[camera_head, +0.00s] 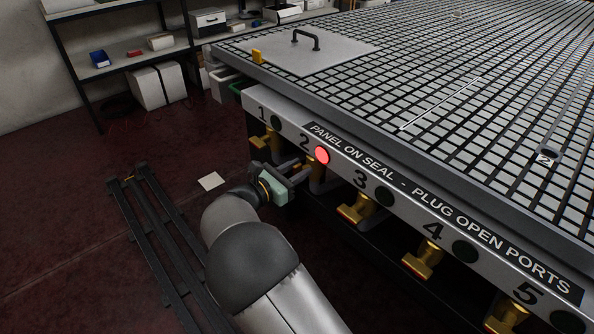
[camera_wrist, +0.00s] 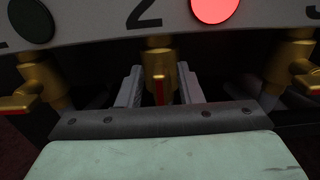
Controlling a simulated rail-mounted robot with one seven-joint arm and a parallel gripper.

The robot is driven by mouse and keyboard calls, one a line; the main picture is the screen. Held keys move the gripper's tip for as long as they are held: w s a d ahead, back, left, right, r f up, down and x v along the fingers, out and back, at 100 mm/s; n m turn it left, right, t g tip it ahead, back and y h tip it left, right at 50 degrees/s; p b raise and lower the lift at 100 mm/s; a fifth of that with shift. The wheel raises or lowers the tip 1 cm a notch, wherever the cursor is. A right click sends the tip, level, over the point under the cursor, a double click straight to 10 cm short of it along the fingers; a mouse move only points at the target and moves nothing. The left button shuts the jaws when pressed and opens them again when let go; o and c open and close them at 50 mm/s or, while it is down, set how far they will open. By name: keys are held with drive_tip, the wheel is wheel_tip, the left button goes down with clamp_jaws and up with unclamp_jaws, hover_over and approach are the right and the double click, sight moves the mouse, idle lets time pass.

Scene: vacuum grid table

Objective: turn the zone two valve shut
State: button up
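The zone two valve (camera_wrist: 158,62) is a brass valve under the number 2, with a red-striped handle pointing out towards the wrist camera. My gripper (camera_wrist: 160,88) is open, with one grey finger on each side of this handle. Narrow dark gaps seem to show between fingers and handle; I cannot tell if either touches. In the head view my gripper (camera_head: 303,174) is at the table's front edge below the 2, and it hides most of that valve. The round lamp (camera_head: 322,155) beside the 2 glows red; it also shows in the wrist view (camera_wrist: 214,8).
Brass valves stand on both sides, the zone one valve (camera_wrist: 38,82) and zone three valve (camera_wrist: 291,66). Their lamps are dark. The grid table (camera_head: 440,75) carries a handled grey panel (camera_head: 300,55). A dark rail frame (camera_head: 160,230) lies on the floor to the left.

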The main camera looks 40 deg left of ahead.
clamp_jaws()
